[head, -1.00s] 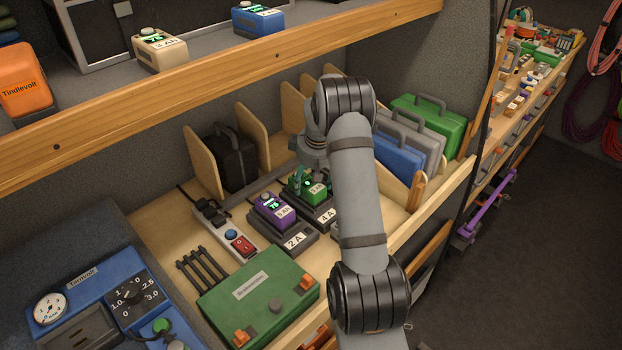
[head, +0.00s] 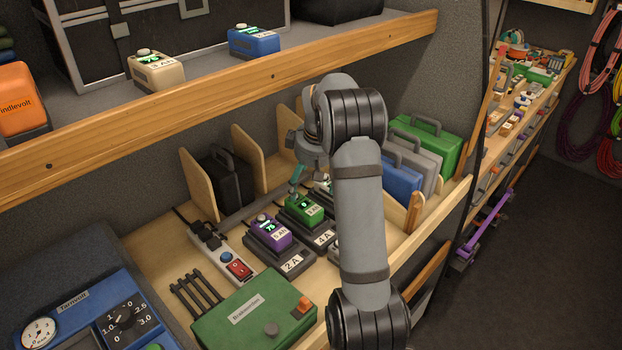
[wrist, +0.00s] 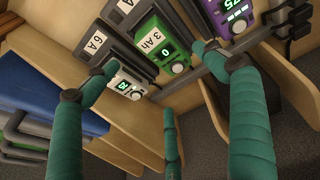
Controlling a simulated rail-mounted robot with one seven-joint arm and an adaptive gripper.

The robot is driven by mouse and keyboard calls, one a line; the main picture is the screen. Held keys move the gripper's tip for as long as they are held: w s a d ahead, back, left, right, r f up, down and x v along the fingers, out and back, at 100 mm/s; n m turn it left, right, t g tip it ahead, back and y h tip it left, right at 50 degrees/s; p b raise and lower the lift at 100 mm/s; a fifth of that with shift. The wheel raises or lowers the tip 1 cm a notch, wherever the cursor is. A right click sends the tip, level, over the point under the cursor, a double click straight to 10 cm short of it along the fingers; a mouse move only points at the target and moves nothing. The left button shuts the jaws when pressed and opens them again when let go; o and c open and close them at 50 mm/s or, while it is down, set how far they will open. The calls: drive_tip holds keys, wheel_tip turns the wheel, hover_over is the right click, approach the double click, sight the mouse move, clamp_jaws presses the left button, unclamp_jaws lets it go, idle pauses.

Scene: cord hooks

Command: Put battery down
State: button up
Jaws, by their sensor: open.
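A green battery (head: 305,208) marked 3 Ah sits in the charger labelled 4A (head: 322,239), among a row of chargers on the workbench. It also shows in the wrist view (wrist: 158,42), with a lit display reading 0. My gripper (head: 296,182) is just above and behind the green battery in the head view. A purple battery (head: 268,232) sits in the 2A charger (head: 290,264) to the left. A white battery (wrist: 127,84) is at the 6A charger (wrist: 98,42), close to one finger.
A power strip (head: 222,252) with a red switch lies left of the chargers. A green box (head: 250,318) stands in front. Wooden dividers (head: 250,158) and several cases (head: 428,142) stand behind and right. The upper shelf (head: 225,95) overhangs the bench.

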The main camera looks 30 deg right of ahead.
sight(307, 201)
drive_tip(key=shift+v, duration=1.55)
drive_tip(key=shift+f, duration=0.1)
drive_tip(key=p+x, duration=0.2)
drive_tip(key=x, duration=0.9)
drive_tip(key=shift+f, duration=0.25)
drive_tip(key=shift+w, duration=0.25)
drive_tip(key=shift+r+b, duration=0.7)
drive_tip(key=shift+r, duration=0.85)
drive_tip(key=shift+s, duration=0.1)
